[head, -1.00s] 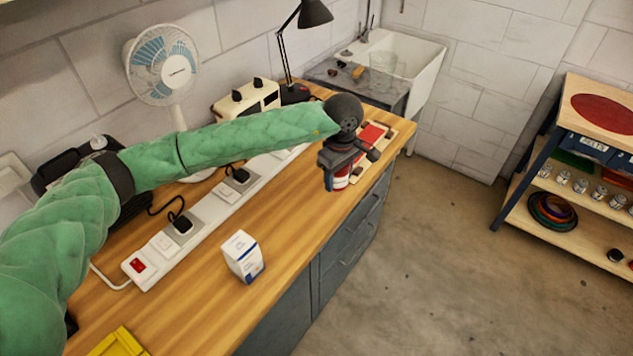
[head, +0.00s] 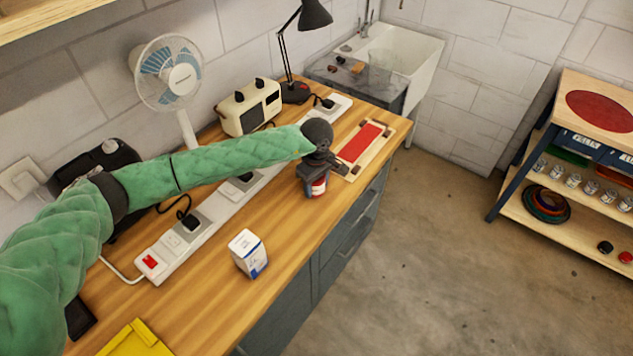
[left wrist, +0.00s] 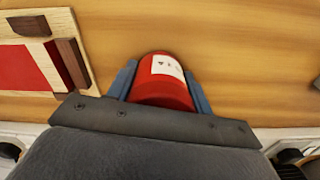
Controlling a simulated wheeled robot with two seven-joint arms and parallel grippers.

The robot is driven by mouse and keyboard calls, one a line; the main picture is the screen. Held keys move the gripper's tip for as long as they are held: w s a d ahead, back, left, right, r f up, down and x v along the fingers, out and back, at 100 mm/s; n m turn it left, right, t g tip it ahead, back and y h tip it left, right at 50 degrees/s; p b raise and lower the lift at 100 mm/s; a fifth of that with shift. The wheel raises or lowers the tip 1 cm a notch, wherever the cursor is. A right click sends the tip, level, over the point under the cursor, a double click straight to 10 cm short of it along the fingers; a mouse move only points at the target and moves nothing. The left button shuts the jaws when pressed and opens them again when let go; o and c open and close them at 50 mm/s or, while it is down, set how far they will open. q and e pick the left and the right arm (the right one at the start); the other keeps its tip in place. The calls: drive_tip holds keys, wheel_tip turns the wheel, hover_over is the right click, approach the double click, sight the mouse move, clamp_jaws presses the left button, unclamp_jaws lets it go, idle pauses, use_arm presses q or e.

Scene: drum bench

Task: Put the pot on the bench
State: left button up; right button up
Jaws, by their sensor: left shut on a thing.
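The pot (head: 317,188) is a small red can with a white label. It is below my left gripper (head: 315,180), over the front part of the wooden bench (head: 215,300). In the left wrist view the pot (left wrist: 163,82) sits between the two blue-grey fingers of the gripper (left wrist: 163,88), which are shut on its sides. The pot looks upright and low over the wood; I cannot tell whether its base touches. The gripper hides its upper part in the head view. My right gripper is not in view.
A wooden board with a red pad (head: 362,143) lies just right of the pot. A white power strip (head: 215,215) runs behind it. A white-and-blue box (head: 248,253) stands at the front left, and a cream appliance (head: 248,106) at the back. Bare wood lies between box and pot.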

use_arm(q)
drive_tip(key=shift+f, duration=0.35)
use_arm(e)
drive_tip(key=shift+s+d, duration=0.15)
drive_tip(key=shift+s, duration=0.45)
use_arm(q)
drive_tip(key=shift+f, duration=0.1)
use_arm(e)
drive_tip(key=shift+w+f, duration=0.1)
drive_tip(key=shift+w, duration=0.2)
use_arm(q)
drive_tip(key=o, duration=1)
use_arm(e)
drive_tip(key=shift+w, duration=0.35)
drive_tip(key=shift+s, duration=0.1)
